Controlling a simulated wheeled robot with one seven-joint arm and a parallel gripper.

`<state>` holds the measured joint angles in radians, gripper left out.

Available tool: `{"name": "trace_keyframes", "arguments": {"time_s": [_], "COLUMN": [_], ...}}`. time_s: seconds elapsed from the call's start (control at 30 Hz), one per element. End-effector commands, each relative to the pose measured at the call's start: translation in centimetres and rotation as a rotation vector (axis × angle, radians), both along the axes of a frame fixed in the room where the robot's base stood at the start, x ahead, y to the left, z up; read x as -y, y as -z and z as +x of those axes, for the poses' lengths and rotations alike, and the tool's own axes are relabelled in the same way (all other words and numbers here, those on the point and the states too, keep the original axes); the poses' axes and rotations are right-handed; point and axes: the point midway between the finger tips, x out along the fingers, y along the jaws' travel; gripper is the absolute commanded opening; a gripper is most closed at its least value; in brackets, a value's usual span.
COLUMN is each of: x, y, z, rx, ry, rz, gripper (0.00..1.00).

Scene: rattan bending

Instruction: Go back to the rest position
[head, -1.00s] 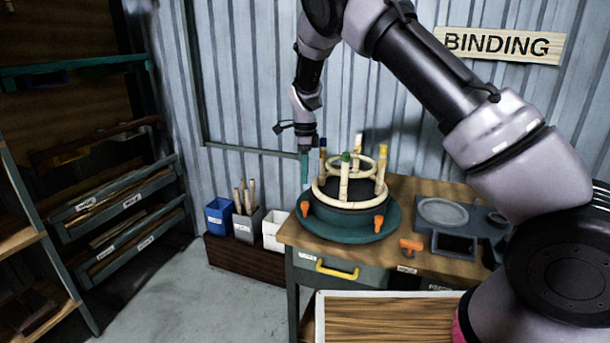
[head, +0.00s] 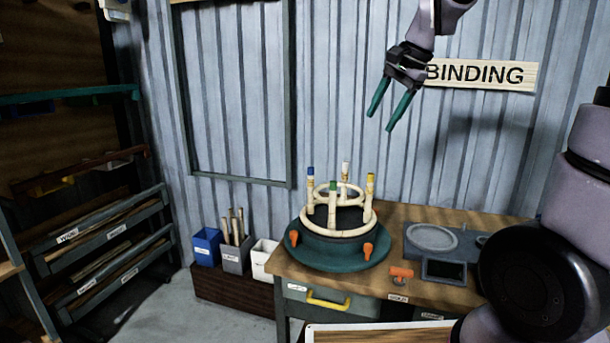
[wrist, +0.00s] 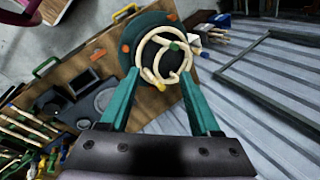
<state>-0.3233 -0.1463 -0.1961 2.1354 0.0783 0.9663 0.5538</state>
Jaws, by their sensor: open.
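My gripper (head: 388,118) is raised in front of the wall, high above the bench and up and to the right of the rattan frame. Its two green fingers are apart with nothing between them. In the wrist view my gripper (wrist: 163,95) also shows open and empty, with the bench far below. The rattan frame (head: 335,215), rings with upright posts capped in blue, white, green and yellow, stands on the round dark green turntable (head: 340,256). Orange clamps (head: 368,249) sit at its edge. The frame also shows in the wrist view (wrist: 150,52).
The wooden bench (head: 420,290) has a grey tray (head: 433,237) and an orange-handled tool (head: 401,273) on it. Blue, grey and white bins (head: 236,258) stand at left of the bench. A shelf rack (head: 100,235) is at far left. The wall carries a BINDING sign (head: 480,75).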

Motion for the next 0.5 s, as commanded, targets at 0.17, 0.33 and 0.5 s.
{"name": "trace_keyframes", "arguments": {"time_s": [0.17,0.33,0.5], "x": [3.5,5.6,6.6], "y": [-2.8,-3.3,-2.8], "z": [-6.7,-12.2,-15.3], "rx": [0.181,0.322,0.397], "ry": [-0.149,-0.276,-0.354], "rz": [-0.084,-0.213,-0.317], "gripper": [0.63,0.63,0.63]}}
